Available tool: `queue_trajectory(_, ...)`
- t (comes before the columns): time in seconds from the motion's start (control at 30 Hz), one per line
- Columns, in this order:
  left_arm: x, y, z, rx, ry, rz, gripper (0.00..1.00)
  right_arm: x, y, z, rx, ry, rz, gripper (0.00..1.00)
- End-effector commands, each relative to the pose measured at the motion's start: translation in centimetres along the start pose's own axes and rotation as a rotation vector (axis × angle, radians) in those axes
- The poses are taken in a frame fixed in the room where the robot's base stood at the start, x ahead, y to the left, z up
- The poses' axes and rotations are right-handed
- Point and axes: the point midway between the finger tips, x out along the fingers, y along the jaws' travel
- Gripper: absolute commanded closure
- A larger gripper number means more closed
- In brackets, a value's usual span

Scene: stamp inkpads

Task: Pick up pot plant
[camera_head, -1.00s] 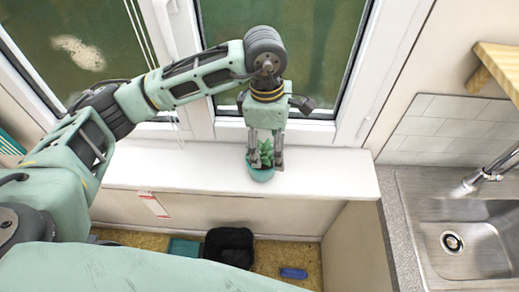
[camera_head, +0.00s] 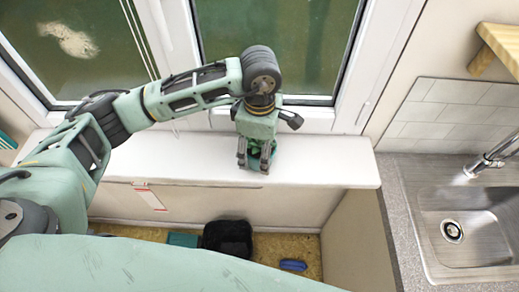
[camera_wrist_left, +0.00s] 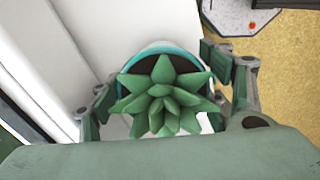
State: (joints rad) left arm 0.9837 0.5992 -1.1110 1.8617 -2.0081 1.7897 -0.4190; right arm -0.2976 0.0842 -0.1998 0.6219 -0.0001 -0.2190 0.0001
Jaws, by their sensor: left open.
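The pot plant is a green spiky succulent (camera_wrist_left: 165,98) in a round teal pot (camera_wrist_left: 145,58). It stands on the white windowsill (camera_head: 320,165). In the head view the pot (camera_head: 258,163) shows low between my fingers, and the leaves are partly hidden. My left gripper (camera_head: 255,165) points down over the plant, with one finger on each side. In the left wrist view my left gripper (camera_wrist_left: 160,90) is open around the plant, with the fingers spread wider than the leaves. Whether a finger touches the pot I cannot tell. My right gripper is not in view.
The window frame (camera_head: 180,60) and glass stand close behind the sill. A sink (camera_head: 480,235) with a tap lies to the right. A black bin-like object (camera_head: 228,238) and a blue item (camera_head: 293,265) are on the floor below. The sill is clear right of the plant.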

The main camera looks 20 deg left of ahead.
Motion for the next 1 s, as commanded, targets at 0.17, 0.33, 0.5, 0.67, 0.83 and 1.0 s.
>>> queue_trajectory(0.17,-0.11,0.0,0.03,0.0,-0.001,0.0,0.36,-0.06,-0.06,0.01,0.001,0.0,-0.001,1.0)
queue_trajectory(0.33,-0.12,-0.01,0.03,0.0,-0.001,0.0,0.51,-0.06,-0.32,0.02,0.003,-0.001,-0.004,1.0)
queue_trajectory(0.5,-0.12,0.0,0.02,0.0,-0.001,0.0,0.66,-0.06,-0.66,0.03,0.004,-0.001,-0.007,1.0)
queue_trajectory(0.67,-0.12,0.0,0.02,0.0,-0.001,0.0,0.8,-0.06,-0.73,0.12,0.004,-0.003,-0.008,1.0)
queue_trajectory(0.83,-0.21,0.04,0.04,0.0,-0.001,0.002,0.82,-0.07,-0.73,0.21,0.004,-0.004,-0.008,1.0)
queue_trajectory(1.0,-0.41,0.06,0.04,0.0,-0.002,0.002,0.82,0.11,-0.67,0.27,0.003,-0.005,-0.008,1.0)
